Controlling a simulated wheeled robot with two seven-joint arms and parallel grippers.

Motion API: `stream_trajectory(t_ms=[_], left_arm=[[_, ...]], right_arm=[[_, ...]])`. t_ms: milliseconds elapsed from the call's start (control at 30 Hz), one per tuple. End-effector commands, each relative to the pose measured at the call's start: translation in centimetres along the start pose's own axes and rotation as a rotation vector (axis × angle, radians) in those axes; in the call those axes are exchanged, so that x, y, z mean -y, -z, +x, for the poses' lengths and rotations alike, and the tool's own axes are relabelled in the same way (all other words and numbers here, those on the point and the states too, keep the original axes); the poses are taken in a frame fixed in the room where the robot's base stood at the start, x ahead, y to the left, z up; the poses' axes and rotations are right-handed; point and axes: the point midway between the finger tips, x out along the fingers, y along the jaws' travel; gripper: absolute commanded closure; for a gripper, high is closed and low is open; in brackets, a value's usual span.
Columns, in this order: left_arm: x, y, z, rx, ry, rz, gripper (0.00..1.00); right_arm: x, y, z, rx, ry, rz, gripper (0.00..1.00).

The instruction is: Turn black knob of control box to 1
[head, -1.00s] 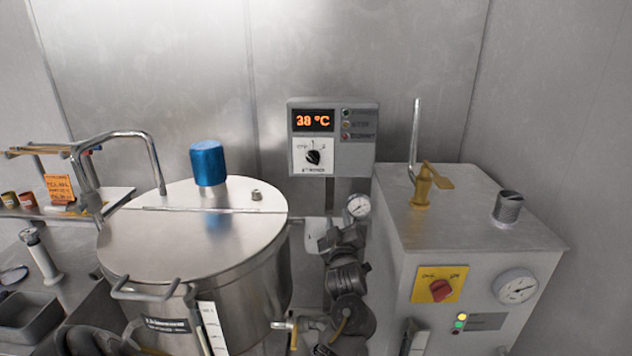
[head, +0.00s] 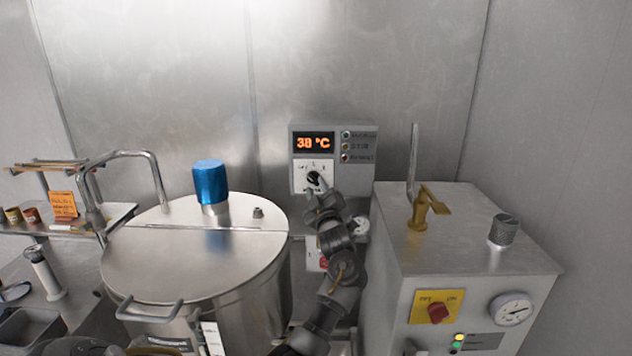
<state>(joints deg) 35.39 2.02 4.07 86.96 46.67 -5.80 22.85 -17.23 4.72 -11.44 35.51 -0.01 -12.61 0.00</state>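The control box (head: 361,172) is a grey box on the back wall with an orange "38 °C" display (head: 314,143) and several small lights. Its black knob (head: 313,178) sits on a white dial plate (head: 301,168) below the display. My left gripper (head: 316,189) is raised just below and in front of the knob, its tips at or very near it. I cannot tell whether the fingers touch the knob or how far apart they are. The lower part of the dial and its lettering are partly hidden or too small to read. My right gripper is not in view.
A steel kettle (head: 165,265) with a blue cap (head: 210,183) stands left of my arm. A grey machine (head: 480,250) with a brass valve (head: 425,204), red knob (head: 437,313) and gauge (head: 511,309) stands close on the right. The wall above the box is clear.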

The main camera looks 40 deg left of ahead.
Motion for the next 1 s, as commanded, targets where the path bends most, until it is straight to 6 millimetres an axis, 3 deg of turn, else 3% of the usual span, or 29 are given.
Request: stream_trajectory(t_ms=[200,500,767,1000], left_arm=[[0.0,0.0,1.8,0.000,0.001,0.001,0.66],[0.1,0.0,1.9,0.001,0.001,0.000,0.66],[0.1,-0.1,1.9,0.001,0.000,0.000,1.00],[0.0,-0.1,1.8,0.002,-0.003,0.007,1.00]], right_arm=[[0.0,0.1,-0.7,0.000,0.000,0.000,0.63],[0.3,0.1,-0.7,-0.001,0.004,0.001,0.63],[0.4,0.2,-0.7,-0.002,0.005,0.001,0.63],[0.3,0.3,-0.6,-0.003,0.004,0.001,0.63]])
